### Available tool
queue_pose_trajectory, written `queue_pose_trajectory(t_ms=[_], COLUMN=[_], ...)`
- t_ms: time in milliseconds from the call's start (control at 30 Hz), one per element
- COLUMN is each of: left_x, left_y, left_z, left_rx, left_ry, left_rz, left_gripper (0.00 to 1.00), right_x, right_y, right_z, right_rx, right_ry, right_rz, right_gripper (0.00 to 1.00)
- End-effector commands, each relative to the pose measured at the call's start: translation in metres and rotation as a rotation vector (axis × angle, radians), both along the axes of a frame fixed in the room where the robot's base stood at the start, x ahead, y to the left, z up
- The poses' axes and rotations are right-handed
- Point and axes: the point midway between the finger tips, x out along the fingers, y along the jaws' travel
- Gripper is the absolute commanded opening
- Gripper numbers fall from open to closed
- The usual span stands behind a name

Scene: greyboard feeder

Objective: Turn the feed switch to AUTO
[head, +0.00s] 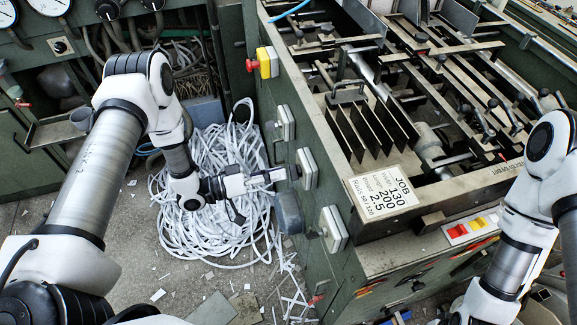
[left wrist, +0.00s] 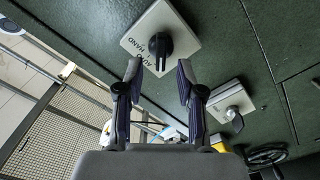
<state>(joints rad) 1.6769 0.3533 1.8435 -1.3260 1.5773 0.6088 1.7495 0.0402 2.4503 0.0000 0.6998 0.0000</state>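The feed switch is a black knob (left wrist: 159,46) on a pale square plate (left wrist: 138,36) in the left wrist view. The plate carries lettering that seems to read HAND and AUTO; I cannot tell which mark the knob points to. In the head view I take it for the middle plate (head: 308,168) on the green cabinet side. My left gripper (head: 284,174) is right in front of it.
Other switch plates sit above (head: 285,122) and below (head: 333,229) on the same cabinet side. A yellow box with a red button (head: 265,62) is higher up. Tangled white strips (head: 215,175) cover the floor.

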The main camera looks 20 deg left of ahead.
Motion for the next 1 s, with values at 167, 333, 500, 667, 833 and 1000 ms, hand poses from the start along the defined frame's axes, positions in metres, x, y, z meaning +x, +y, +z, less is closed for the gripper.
queue_pose_trajectory(t_ms=[167,333,500,667,833,1000], left_x=[0.015,0.019,0.019,0.019,0.019,0.019], left_y=[-0.024,-0.029,-0.029,-0.028,-0.028,-0.029], left_z=[0.001,0.000,0.000,0.000,0.000,0.000], left_rx=[0.001,0.000,0.001,0.001,0.001,0.012], left_ry=[0.000,0.000,0.000,0.000,-0.002,-0.019], left_rz=[-0.004,0.000,0.001,0.001,0.001,0.001], left_gripper=[0.38,0.38,0.23,0.00,0.00,0.00], right_x=[0.000,0.000,0.000,0.000,0.000,0.000], right_y=[0.000,0.000,0.000,0.000,0.000,0.000], right_z=[0.007,0.007,0.007,0.007,0.007,0.006], right_rx=[0.000,0.000,0.000,0.000,0.000,0.000], right_ry=[-0.001,-0.001,-0.001,-0.001,-0.001,-0.001], right_rz=[0.000,0.000,0.000,0.000,0.000,0.000], right_gripper=[0.40,0.40,0.40,0.40,0.40,0.40])
